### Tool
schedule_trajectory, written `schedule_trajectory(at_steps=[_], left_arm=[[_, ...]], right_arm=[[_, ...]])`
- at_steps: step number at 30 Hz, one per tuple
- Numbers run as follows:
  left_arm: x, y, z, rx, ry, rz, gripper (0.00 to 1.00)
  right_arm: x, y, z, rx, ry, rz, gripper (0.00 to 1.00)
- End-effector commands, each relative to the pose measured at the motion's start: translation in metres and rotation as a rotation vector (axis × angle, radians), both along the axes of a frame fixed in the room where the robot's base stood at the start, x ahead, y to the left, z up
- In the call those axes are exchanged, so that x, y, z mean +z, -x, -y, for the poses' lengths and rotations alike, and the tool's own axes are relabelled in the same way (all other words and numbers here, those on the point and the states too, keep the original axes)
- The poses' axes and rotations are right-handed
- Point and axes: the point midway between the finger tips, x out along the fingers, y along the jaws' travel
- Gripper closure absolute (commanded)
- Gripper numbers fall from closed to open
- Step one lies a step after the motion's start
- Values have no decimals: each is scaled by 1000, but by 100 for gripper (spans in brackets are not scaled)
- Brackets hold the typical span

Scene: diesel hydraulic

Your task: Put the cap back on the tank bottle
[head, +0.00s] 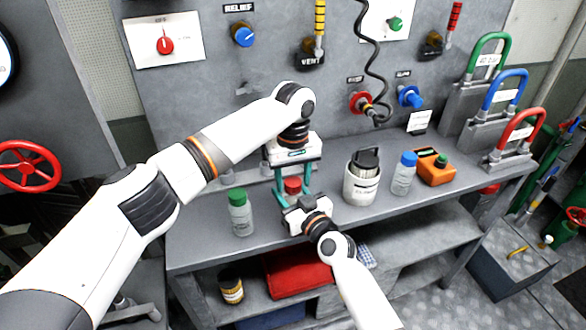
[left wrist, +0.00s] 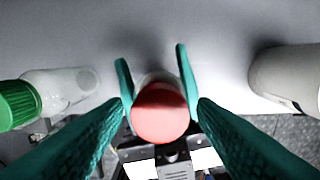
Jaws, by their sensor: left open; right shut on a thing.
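A bottle with a red cap (head: 292,185) stands on the bench between my two grippers. In the left wrist view the round red cap (left wrist: 160,113) covers most of the pale bottle (left wrist: 155,78). I cannot tell how firmly the cap sits. My left gripper (head: 292,195) points down over it, open, with one teal finger on each side; in the left wrist view gaps show beside the cap. My right gripper (head: 300,207) comes in low from the front and is shut on the bottle; its fingertips are mostly hidden.
A green-capped bottle (head: 240,214) stands close on the left. A white canister (head: 360,190) with a metal cup, a blue-capped bottle (head: 402,180) and an orange box (head: 436,169) stand on the right. The panel with knobs rises behind the bench (head: 205,232).

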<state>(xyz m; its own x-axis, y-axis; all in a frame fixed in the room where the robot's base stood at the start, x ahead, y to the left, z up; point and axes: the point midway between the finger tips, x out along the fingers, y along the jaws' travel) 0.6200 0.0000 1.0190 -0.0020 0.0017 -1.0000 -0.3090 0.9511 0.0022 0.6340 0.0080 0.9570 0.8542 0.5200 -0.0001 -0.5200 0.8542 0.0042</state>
Motion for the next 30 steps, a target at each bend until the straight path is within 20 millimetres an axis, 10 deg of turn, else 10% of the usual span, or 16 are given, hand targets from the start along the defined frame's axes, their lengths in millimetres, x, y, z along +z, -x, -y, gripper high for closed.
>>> schedule_trajectory(at_steps=[7, 15, 20, 30], left_arm=[[-1, 0, 0, 0, 0, 0, 48], [-1, 0, 0, 0, 0, 0, 90], [-1, 0, 0, -21, 0, 0, 93], [-1, 0, 0, -636, 3, -1, 93]], right_arm=[[0, 0, 0, 0, 1, -1, 100], [0, 0, 0, 0, 1, -1, 100], [0, 0, 0, 0, 1, -1, 100], [0, 0, 0, 0, 0, -1, 100]])
